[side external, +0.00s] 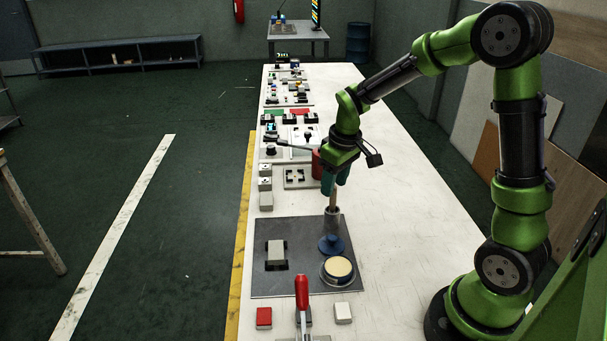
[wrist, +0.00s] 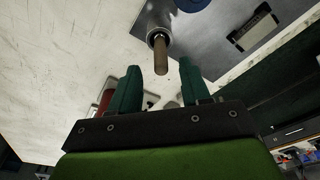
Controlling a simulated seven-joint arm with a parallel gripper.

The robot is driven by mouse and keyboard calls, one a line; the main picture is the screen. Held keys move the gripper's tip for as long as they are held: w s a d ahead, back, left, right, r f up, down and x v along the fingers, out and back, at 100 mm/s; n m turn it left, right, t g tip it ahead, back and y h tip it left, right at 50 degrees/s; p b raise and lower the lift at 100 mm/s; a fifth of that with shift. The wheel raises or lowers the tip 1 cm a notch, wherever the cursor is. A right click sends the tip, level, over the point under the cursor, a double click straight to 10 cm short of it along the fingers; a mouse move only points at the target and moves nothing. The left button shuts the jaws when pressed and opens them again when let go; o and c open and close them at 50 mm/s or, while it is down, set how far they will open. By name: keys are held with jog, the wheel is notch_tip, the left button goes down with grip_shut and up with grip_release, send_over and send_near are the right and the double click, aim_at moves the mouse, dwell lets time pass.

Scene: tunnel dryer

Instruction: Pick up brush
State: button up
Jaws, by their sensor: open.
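The brush shows as a light brown wooden handle (side external: 333,197) standing upright in a grey cylindrical holder (side external: 333,219). In the wrist view the handle (wrist: 160,52) rises out of the holder (wrist: 160,20); the brush's lower end is hidden inside. My gripper (side external: 335,184) has teal fingers and is above the holder, at the handle's top. In the wrist view my gripper (wrist: 158,68) is open, with the handle's end showing between the two fingertips and a visible gap on each side.
A blue round piece (side external: 331,244) and a cream-topped round dish (side external: 338,269) are close by on the grey mat (side external: 262,231). A red upright handle (side external: 302,292) stands in front. Several small devices line the left edge. The white table's right side (side external: 420,210) is clear.

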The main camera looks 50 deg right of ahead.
aim_at(331, 210)
jog(key=f, duration=0.4)
jog(key=shift+w+a, duration=0.1)
jog(key=shift+w, duration=0.1)
grip_shut()
